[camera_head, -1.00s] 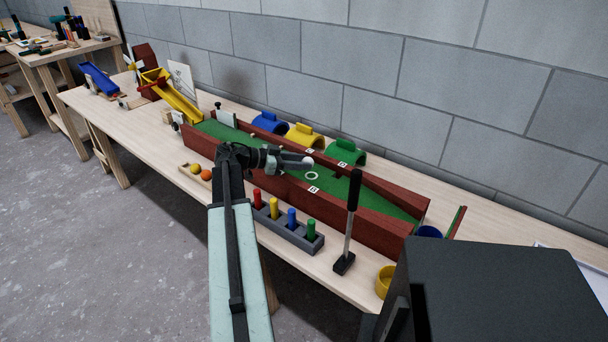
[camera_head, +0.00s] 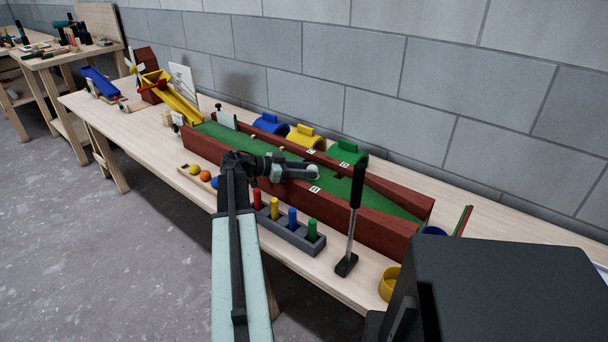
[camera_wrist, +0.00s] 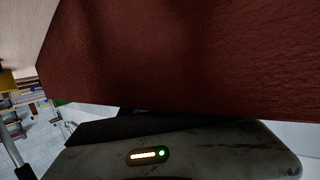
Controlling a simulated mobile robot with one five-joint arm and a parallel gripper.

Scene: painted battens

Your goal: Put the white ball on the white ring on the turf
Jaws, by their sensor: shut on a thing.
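In the head view my gripper (camera_head: 306,172) reaches over the near red-brown wall of the green turf lane (camera_head: 375,196). It is shut on the white ball (camera_head: 313,170), a small pale shape at its fingertips. The ball and fingertips overlap the white ring (camera_head: 317,176) on the turf, so most of the ring is hidden. I cannot tell whether the ball touches the turf or is just above it. In the wrist view the lane's red-brown wall (camera_wrist: 190,50) fills the upper part, and neither ball nor ring shows.
Beside the lane's near wall stand a grey rack (camera_head: 285,232) of coloured pegs and an upright black-handled mallet (camera_head: 352,220). Yellow and green arches (camera_head: 347,152) stand behind the lane. The turf right of my gripper is open.

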